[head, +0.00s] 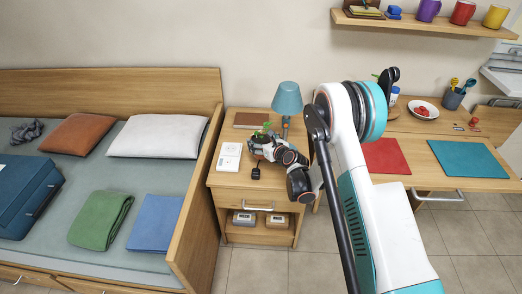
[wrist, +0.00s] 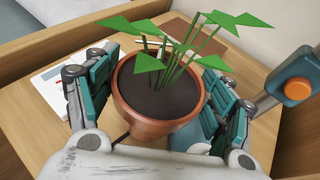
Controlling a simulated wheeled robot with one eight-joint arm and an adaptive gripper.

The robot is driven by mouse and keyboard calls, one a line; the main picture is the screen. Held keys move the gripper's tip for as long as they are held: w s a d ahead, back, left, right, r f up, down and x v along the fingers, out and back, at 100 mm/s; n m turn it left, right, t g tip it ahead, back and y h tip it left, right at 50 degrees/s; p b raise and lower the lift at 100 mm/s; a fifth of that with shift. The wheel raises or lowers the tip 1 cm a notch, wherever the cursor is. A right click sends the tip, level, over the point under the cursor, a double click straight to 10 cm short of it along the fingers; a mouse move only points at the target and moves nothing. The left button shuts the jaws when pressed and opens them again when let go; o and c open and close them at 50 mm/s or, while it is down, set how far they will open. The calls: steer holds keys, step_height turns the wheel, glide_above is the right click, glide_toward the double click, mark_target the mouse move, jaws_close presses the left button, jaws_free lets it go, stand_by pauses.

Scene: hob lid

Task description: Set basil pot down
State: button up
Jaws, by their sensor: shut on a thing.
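The basil pot (wrist: 150,122) is a terracotta pot with dark soil and green leaves on thin stems. My gripper (wrist: 158,105) is shut on it, with a finger on each side of the pot. The pot is upright or close to it, over the wooden nightstand top. I cannot tell whether its base touches the top. In the head view my gripper (head: 262,146) is above the nightstand (head: 226,180), and mostly the green leaves (head: 266,130) of the plant show there.
A blue lamp (head: 287,100) stands at the back of the nightstand. A white book (head: 229,157), a brown book (head: 250,120) and a small black object (head: 256,173) lie on its top. The bed's wooden side (head: 198,205) rises at the left. A desk with red and teal mats stands right.

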step_height(320, 180, down, 4)
steer(key=shift+r+b, duration=0.25)
steer(key=shift+b, duration=0.4)
steer(key=shift+r, duration=0.1)
steer(key=o, duration=1.4)
steer(key=shift+o, duration=0.2)
steer(key=shift+d, duration=0.1)
